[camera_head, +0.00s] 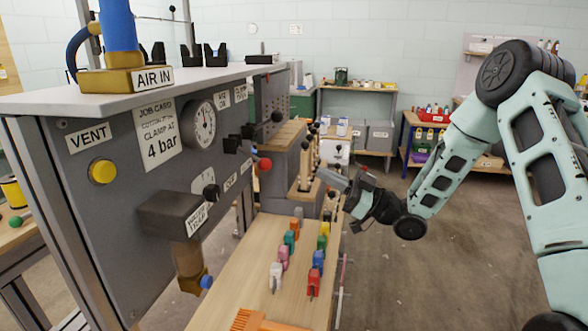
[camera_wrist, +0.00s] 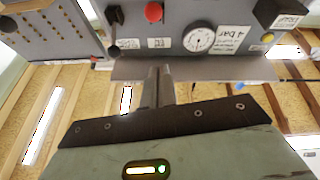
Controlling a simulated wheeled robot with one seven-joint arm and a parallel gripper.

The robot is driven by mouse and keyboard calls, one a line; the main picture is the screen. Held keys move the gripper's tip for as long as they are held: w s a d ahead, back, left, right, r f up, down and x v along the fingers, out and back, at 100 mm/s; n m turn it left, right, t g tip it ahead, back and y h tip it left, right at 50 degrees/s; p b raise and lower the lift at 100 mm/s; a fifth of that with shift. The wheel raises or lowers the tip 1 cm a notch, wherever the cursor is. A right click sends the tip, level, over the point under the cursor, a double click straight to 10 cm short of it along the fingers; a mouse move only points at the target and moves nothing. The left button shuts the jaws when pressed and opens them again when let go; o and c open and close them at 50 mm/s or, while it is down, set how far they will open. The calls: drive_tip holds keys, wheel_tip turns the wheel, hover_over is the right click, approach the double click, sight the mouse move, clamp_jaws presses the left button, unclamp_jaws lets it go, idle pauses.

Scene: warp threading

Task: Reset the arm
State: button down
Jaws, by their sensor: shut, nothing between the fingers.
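My gripper (camera_head: 333,180) is at the end of my pale green arm, right of the grey control panel (camera_head: 120,190) and above the far part of the wooden bench top (camera_head: 240,280). Its fingers point left toward the panel and look shut and empty. In the wrist view the closed fingers (camera_wrist: 160,84) stand in the middle, below the panel's gauge (camera_wrist: 198,38) and red knob (camera_wrist: 153,12). I cannot tell whether the fingertips touch anything.
Two rows of coloured pegs, among them a white one (camera_head: 275,277) and a red one (camera_head: 314,282), stand on the bench top. An orange comb-like piece (camera_head: 262,321) lies at its front. A black lever knob (camera_head: 212,193) juts from the panel. Open floor (camera_head: 440,280) lies to the right.

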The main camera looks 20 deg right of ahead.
drive_tip(key=a+f+m+g+h+p, duration=0.2)
drive_tip(key=a+g+h, duration=0.2)
drive_tip(key=a+h, duration=0.8)
drive_tip(key=s+a+r+m+g+h+p, duration=0.1)
drive_tip(key=s+g, duration=0.3)
drive_tip(key=s, duration=1.2)
drive_tip(key=s+a+r+m+g+h+p, duration=0.1)
drive_tip(key=s+g+h, duration=0.3)
drive_tip(key=s, duration=1.2)
drive_tip(key=shift+s+a+r+m+g+h+p, duration=0.2)
drive_tip(key=shift+s+a+m+g+h+p, duration=0.1)
drive_tip(key=shift+a+m+g+p, duration=0.25)
drive_tip(key=shift+w, duration=0.1)
